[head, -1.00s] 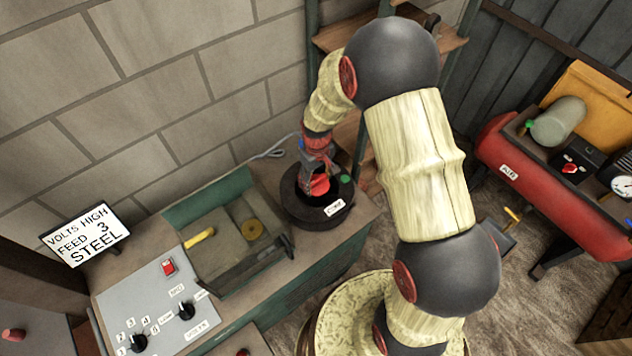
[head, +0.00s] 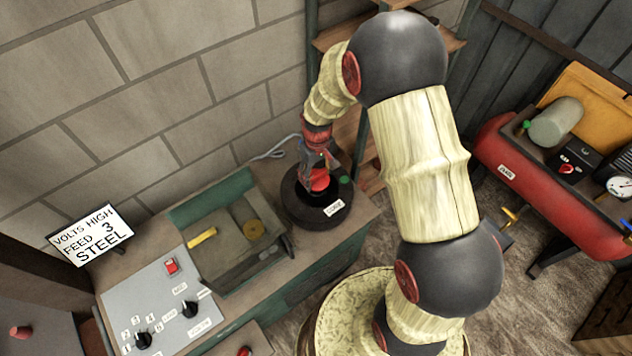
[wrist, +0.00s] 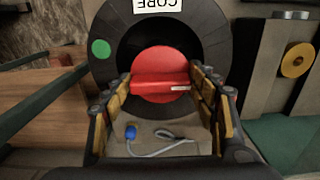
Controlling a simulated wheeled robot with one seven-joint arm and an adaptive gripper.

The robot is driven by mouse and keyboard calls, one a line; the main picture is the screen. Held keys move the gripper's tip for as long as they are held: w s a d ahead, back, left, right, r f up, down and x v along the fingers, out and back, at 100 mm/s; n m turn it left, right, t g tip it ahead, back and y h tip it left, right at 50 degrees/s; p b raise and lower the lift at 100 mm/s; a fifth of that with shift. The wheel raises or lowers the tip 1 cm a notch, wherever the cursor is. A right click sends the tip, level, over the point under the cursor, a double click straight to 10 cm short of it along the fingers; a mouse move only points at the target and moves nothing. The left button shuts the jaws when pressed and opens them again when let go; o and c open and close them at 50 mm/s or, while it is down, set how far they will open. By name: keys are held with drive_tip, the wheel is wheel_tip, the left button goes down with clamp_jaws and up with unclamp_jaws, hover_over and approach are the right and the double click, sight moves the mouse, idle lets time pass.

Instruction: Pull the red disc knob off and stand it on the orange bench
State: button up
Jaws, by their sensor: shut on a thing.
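The red disc knob (wrist: 160,62) has a raised red grip bar across it. It sits in the opening of a black ring labelled CORE (wrist: 105,52), with a dark gap around it. In the head view the knob (head: 319,181) shows under my gripper (head: 316,174). In the wrist view my gripper (wrist: 162,88) has one finger at each end of the bar and is shut on it. I cannot tell whether the knob is still attached behind. I cannot make out an orange bench for certain.
A switch panel (head: 165,308) is in front. A block wall stands behind. A red tank (head: 545,190) is at the right.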

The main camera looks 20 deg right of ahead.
drive_tip(key=shift+r+p, duration=0.65)
drive_tip(key=shift+r, duration=0.5)
drive_tip(key=shift+f, duration=0.15)
